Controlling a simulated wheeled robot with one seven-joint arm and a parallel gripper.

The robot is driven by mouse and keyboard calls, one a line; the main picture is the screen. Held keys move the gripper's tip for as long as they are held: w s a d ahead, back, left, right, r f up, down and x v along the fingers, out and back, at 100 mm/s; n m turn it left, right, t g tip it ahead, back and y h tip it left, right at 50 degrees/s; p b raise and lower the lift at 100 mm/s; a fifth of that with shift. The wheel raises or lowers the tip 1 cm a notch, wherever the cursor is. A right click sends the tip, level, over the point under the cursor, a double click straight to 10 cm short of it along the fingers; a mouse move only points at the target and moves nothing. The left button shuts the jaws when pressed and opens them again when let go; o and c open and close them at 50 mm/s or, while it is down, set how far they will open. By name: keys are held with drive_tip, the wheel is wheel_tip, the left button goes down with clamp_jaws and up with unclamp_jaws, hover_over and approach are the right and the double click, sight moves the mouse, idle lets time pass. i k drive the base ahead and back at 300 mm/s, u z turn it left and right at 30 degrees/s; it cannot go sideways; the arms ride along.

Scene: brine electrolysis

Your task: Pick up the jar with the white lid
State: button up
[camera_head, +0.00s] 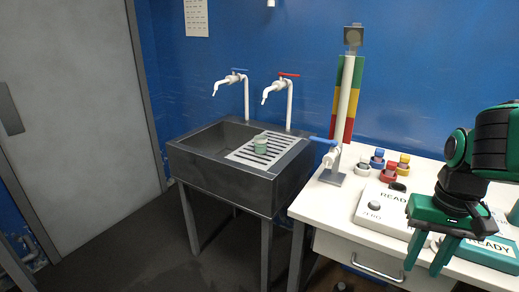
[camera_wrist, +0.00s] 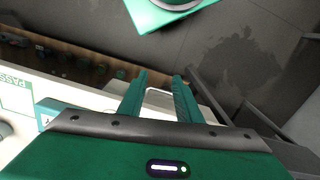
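Several small jars stand in a cluster on the white bench, near the wall. They include a blue jar (camera_head: 377,159), a red jar (camera_head: 391,173), a yellow jar (camera_head: 404,161) and a pale, whitish jar (camera_head: 363,167). The pale one may be the jar with the white lid, but it is too small to be sure. My gripper (camera_head: 425,268) is open and empty, in front of and to the right of the jars. Its fingers point down over the bench's front side. In the wrist view my gripper (camera_wrist: 161,76) has its fingers apart with nothing between; no jar is identifiable there.
A white device (camera_head: 372,214) and a READY device (camera_head: 490,248) lie on the bench. A post with a tap (camera_head: 340,120) rises left of the jars. The dark sink (camera_head: 225,177) beside the bench holds a pale green cup (camera_head: 260,145) on its drainboard.

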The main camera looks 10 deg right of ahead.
sight(261, 141)
drive_tip(key=u, duration=0.5)
drive_tip(key=k, duration=0.65)
drive_tip(key=u, duration=1.05)
drive_tip(key=k, duration=0.7)
drive_tip(key=u, duration=0.25)
drive_tip(key=i, duration=1.8)
drive_tip(key=z, duration=0.95)
drive_tip(key=i, duration=1.05)
drive_tip(key=z, duration=1.15)
drive_tip(key=i, duration=0.75)
drive_tip(key=z, duration=0.55)
